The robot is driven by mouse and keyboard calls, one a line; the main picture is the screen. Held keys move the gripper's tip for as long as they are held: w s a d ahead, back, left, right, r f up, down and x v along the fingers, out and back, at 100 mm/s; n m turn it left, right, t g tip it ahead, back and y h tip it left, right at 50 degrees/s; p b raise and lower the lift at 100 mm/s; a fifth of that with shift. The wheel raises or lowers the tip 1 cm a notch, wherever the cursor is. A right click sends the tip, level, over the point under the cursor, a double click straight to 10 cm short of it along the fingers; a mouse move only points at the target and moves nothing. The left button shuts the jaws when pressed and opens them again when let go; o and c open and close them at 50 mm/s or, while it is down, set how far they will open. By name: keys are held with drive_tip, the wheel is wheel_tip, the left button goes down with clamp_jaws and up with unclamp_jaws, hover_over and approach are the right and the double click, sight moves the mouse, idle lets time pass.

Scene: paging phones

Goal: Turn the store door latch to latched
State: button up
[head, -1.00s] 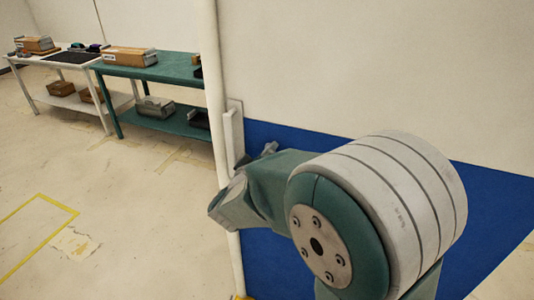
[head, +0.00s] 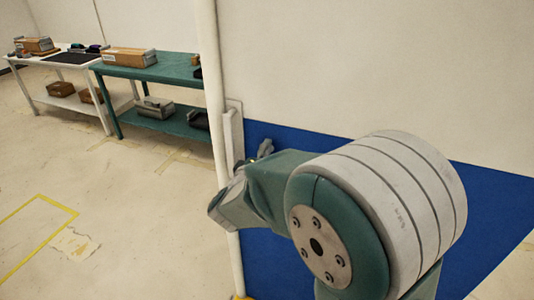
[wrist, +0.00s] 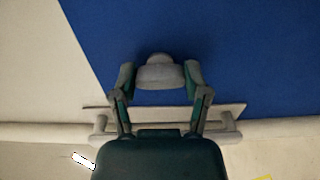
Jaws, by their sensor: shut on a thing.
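The store door fills the right of the head view, white above (head: 400,70) and blue below (head: 490,205). The latch, a grey rounded knob (wrist: 159,72), stands against the blue panel in the wrist view. My gripper (wrist: 160,76) has one finger on each side of the knob and is shut on it. In the head view only a small part of my gripper (head: 264,149) shows past my arm, close to the door. The latch's pointing direction cannot be told.
A pale pull handle (head: 229,140) stands near the door's edge, beside the latch; it also crosses the wrist view (wrist: 221,131). A green table (head: 150,70) and a white table (head: 35,60) with boxes stand at the far left. The floor (head: 130,215) between is clear.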

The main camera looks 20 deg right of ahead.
drive_tip(key=shift+a+f, duration=0.1)
drive_tip(key=shift+a, duration=0.05)
drive_tip(key=o, duration=1.2)
drive_tip(key=shift+w, duration=0.1)
drive_tip(key=shift+c, duration=0.2)
drive_tip(key=shift+a, duration=0.15)
drive_tip(key=v, duration=1.2)
drive_tip(key=shift+w, duration=0.1)
